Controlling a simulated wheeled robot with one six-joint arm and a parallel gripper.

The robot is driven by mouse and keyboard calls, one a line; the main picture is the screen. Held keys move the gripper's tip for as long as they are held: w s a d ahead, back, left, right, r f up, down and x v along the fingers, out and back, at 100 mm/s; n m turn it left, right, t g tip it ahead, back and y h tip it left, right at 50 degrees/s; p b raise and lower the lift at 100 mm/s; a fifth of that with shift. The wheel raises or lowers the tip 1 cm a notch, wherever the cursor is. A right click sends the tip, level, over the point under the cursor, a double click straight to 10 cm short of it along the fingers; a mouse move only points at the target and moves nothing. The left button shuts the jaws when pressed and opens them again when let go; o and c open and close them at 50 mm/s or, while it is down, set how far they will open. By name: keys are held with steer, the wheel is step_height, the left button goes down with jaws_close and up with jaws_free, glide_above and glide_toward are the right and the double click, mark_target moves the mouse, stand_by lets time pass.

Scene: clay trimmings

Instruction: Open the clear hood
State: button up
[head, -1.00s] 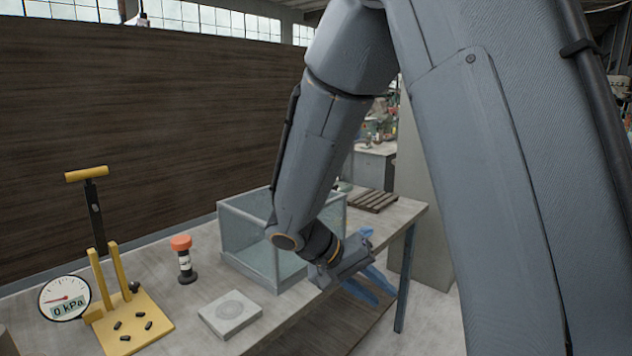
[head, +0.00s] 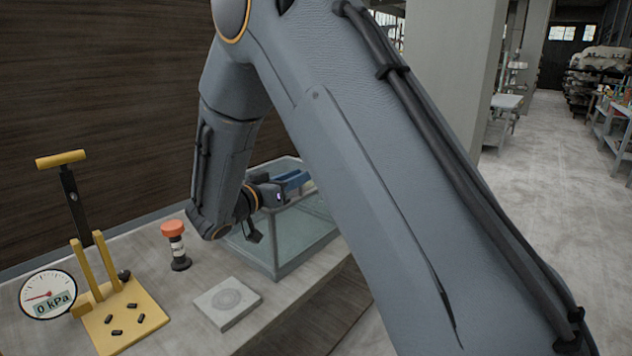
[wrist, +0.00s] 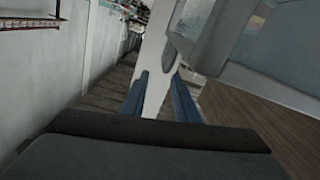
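The clear hood (head: 308,232) is a glass-sided box with grey edges on the bench, partly hidden behind my arm. It looks closed, though its top is mostly covered from view. My gripper (head: 298,181) is at the hood's top rim, past my forearm, its blue fingers pointing right. In the wrist view the two blue fingers of my gripper (wrist: 160,95) stand apart, with a pale upright strip showing between them. I cannot tell whether that strip is part of the hood or lies behind, or whether the fingers touch the hood.
A yellow lever press (head: 125,318) with a round gauge (head: 47,295) stands at the left. A dark wooden wall (head: 100,100) is behind; floor lies open at right.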

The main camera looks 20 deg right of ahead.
steer(key=w+d, duration=0.1)
steer(key=w+d+f, duration=0.1)
steer(key=d, duration=0.1)
steer(key=w+d+p, duration=0.1)
steer(key=w+d, duration=0.1)
steer(key=shift+d+f, duration=0.1)
steer(key=shift+f, duration=0.3)
steer(key=shift+x, duration=0.8)
steer(key=shift+f, duration=0.1)
steer(key=shift+c, duration=0.4)
jaws_close()
